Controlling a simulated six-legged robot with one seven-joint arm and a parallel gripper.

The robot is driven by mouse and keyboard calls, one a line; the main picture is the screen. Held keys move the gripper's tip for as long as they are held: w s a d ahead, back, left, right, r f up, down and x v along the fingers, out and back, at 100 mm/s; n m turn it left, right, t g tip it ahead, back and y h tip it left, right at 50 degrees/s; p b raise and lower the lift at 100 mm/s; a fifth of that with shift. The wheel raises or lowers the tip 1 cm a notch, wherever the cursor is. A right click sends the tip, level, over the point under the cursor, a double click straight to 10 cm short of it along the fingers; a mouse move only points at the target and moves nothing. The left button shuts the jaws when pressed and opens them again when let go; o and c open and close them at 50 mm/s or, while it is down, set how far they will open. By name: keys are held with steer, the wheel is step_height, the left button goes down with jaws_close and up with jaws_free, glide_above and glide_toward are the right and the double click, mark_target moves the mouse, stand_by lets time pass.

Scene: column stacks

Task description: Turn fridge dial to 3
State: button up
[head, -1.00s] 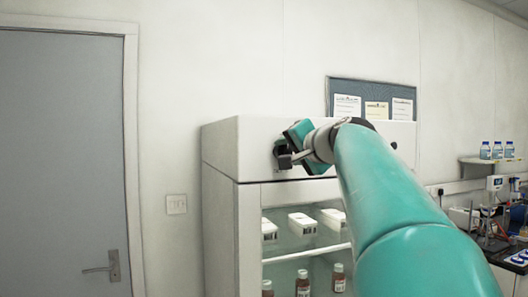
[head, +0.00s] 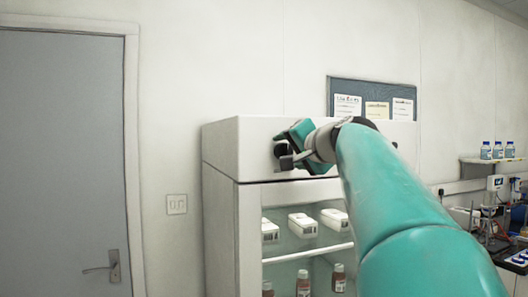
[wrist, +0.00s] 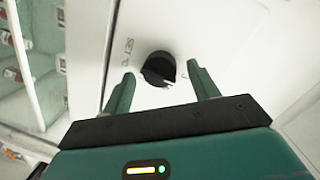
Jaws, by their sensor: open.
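The fridge (head: 222,180) is a white cabinet with a glass front, standing against the wall. Its black round dial (wrist: 158,69) is on the white top panel, with a light pointer mark and small lettering beside it in the wrist view. The dial's numbers are too small to read. My gripper (wrist: 162,84) is open, with one teal finger on each side of the dial and gaps showing between. I cannot tell whether a finger touches it. In the head view my gripper (head: 284,155) is at the front of the fridge's top panel, and my arm hides the panel's right part.
Inside the fridge are white boxes (head: 302,225) and brown bottles (head: 303,284). A grey door (head: 62,170) is at the left. A notice board (head: 373,100) hangs behind the fridge. A bench with lab equipment (head: 490,225) is at the right. The space left of the fridge is clear.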

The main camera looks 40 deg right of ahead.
steer(key=v, duration=1.3)
steer(key=shift+s, duration=0.2)
steer(key=shift+a+f, duration=0.1)
steer(key=shift+f, duration=0.05)
steer(key=w+a+f+n+g+y, duration=0.2)
steer(key=w+a+f+n, duration=0.1)
steer(key=a+f, duration=0.6)
steer(key=w+a+f+n+g+y, duration=0.25)
steer(key=a+f, duration=0.35)
steer(key=f, duration=0.6)
steer(key=s+a+f+n+g, duration=0.2)
steer(key=s+a+f, duration=0.1)
steer(key=f, duration=0.4)
steer(key=s+a+f+n+g, duration=0.2)
steer(key=a+f+n, duration=0.1)
steer(key=a+f, duration=0.3)
steer(key=s+a+f+n+g+h, duration=0.1)
steer(key=s+a+f+n+g, duration=0.1)
steer(key=f, duration=0.8)
steer(key=shift+s+a+n, duration=0.55)
steer(key=shift+s+a, duration=0.25)
steer(key=shift+a, duration=0.35)
steer(key=shift+f, duration=0.15)
